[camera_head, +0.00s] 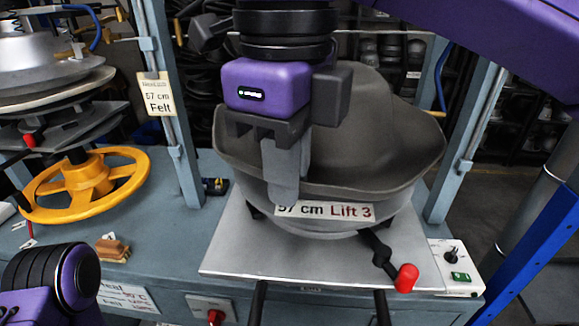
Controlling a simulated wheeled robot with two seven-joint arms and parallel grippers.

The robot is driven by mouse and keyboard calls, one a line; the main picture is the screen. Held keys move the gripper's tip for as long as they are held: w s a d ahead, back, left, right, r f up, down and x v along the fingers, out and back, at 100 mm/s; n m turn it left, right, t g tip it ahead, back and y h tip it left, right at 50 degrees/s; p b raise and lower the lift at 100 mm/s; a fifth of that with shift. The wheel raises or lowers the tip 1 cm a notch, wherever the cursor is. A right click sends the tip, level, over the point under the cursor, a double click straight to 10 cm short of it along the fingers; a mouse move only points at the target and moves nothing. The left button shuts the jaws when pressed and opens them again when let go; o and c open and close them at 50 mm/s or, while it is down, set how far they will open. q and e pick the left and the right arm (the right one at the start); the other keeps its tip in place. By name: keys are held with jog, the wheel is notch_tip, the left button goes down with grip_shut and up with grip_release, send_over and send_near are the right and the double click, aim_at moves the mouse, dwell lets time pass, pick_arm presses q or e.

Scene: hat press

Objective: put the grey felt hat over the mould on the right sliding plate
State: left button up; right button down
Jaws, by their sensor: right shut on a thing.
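The grey felt hat (375,125) is in the middle of the head view, a large form with a wavy, flaring brim. My right gripper (284,190) is shut on the hat's near brim, left of the hat's middle, with its fingers pointing down. The hat is above the right sliding plate (235,255) and covers most of the mould (385,215), of which only a pale lower band shows under the brim. I cannot tell whether the hat rests on it. My left gripper is out of view; only part of my left arm shows at bottom left.
A label reading "57 cm Lift 3" (325,210) is on the mould's front. A red-knobbed lever (405,277) sticks out at front right. Blue-grey posts (172,110) flank the plate. A yellow handwheel (87,183) stands left, and a control box (456,262) is right.

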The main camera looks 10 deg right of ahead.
jog(key=shift+f, duration=0.25)
dwell(0.5)
jog(key=c, duration=1.1)
grip_release()
notch_tip(320, 180, up, 11)
jog(key=p, duration=0.4)
jog(key=shift+f+p, duration=0.2)
jog(key=shift+p, duration=0.1)
